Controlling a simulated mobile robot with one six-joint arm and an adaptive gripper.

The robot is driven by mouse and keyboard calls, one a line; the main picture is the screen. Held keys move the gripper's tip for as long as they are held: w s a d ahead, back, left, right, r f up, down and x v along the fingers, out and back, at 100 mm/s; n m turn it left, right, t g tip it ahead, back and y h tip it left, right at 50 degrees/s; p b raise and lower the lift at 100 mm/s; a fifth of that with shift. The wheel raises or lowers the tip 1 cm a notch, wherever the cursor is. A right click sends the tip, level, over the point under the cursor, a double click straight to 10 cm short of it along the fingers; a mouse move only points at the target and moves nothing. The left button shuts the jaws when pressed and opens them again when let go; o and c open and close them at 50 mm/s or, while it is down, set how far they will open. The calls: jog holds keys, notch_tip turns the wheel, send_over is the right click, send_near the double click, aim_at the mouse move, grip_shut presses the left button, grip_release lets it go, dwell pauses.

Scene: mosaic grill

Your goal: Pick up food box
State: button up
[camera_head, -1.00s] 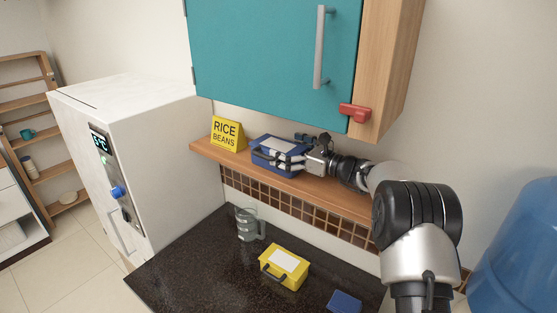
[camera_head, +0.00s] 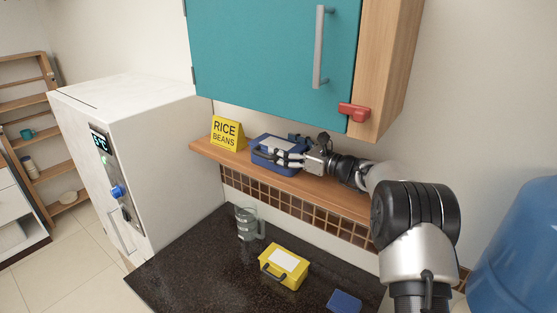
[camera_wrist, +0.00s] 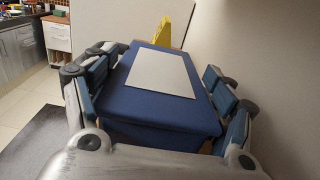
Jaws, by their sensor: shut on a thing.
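A blue food box (camera_head: 268,143) with a pale label on its lid sits on the wooden shelf beside the rice and beans sign. My gripper (camera_head: 284,154) reaches in from the right and is shut on this box. In the wrist view the blue box (camera_wrist: 160,92) lies between my gripper's fingers (camera_wrist: 158,88), one on each side. A yellow food box (camera_head: 284,267) with a white label and dark handle stands on the black counter below. A small blue thing (camera_head: 344,301), partly cut off, lies at the counter's front edge.
A yellow "RICE BEANS" sign (camera_head: 227,133) stands left of the blue box. A teal cabinet (camera_head: 270,60) hangs above the shelf (camera_head: 320,190). A clear jug (camera_head: 247,224) stands on the counter (camera_head: 205,270). A white fridge (camera_head: 155,150) is at left, a blue water bottle (camera_head: 520,260) at right.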

jog(key=c, duration=0.5)
jog(key=shift+r, duration=0.1)
jog(key=shift+c, duration=0.6)
jog(key=shift+r, duration=0.55)
jog(key=c, duration=0.4)
notch_tip(320, 180, up, 2)
jog(key=shift+r, duration=0.15)
jog(key=shift+v, duration=9)
